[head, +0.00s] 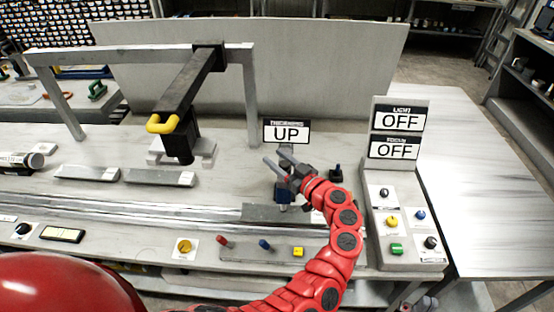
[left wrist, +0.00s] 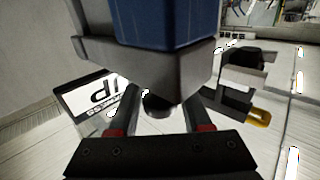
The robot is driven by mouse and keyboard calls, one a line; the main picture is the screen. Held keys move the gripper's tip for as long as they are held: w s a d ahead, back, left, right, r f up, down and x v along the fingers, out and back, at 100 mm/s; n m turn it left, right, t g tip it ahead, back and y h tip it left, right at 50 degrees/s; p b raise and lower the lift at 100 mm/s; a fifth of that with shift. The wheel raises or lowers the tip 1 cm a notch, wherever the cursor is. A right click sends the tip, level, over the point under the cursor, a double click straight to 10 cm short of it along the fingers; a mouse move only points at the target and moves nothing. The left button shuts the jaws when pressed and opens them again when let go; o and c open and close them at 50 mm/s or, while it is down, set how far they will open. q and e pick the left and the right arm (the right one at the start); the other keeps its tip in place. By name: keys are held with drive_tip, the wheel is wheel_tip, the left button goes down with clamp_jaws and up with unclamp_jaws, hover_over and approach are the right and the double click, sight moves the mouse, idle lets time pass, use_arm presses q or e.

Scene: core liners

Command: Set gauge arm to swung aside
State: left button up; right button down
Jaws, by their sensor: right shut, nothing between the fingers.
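In the left wrist view, a blue block (left wrist: 150,22) with a grey lower part fills the top, close to the fingers. A dark round tip (left wrist: 158,105) shows between the open fingers. Contact cannot be told. My right gripper is not in view.
A grey gantry (head: 130,54) carries a black beam (head: 188,85) with a yellow handle (head: 176,124) at left. A control box (head: 403,205) with two "OFF" signs stands at right. Knobs line the front edge. The right table (head: 470,170) is clear.

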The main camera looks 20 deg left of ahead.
use_arm(q)
clamp_jaws()
idle(1.1)
